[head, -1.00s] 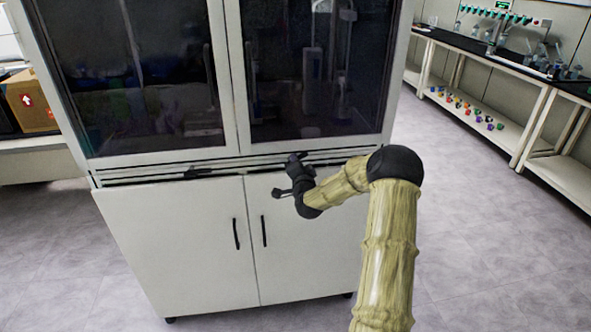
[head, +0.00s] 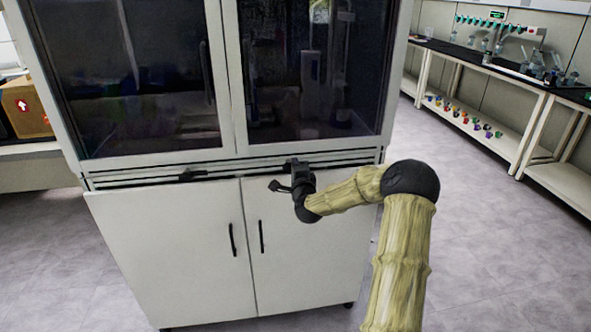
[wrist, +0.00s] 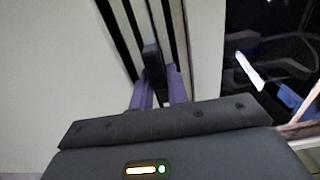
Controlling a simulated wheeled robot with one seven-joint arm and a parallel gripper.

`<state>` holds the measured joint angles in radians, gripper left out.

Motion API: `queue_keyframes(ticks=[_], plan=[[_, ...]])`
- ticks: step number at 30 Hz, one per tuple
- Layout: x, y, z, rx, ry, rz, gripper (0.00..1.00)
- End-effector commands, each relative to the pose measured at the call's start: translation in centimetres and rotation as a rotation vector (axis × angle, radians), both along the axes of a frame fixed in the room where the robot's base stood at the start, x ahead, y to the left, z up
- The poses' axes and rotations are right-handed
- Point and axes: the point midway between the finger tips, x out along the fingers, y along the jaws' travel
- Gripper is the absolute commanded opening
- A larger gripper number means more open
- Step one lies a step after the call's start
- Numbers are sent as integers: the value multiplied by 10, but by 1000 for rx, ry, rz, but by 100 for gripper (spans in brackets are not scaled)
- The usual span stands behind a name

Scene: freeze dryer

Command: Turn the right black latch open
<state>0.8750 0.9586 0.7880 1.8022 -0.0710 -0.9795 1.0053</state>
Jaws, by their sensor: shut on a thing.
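The right black latch (wrist: 151,58) shows in the wrist view as a dark upright piece in front of the cabinet's black slots. My gripper (wrist: 159,82) has its two purple fingers on either side of the latch, shut on it. In the head view my gripper (head: 293,166) is at the slotted strip under the right glass door, and it hides most of the latch there. How far the latch is turned cannot be made out.
The left black latch (head: 194,175) lies along the same strip. Below are white cupboard doors (head: 170,250) with two black handles. Glass doors (head: 305,70) stand above. A bench (head: 500,75) stands at the right, with open floor between.

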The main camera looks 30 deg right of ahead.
Motion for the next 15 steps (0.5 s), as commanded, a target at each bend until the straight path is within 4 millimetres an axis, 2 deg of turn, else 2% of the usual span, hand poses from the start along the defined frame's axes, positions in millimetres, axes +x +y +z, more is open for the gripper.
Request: queue_keyframes(ticks=[7, 8, 10, 15], plan=[[-1, -1, -2, 4, 3, -1, 0], [-1, -1, -2, 4, 4, -1, 20], [-1, 0, -2, 4, 3, -1, 34], [0, 0, -1, 2, 3, -1, 36]])
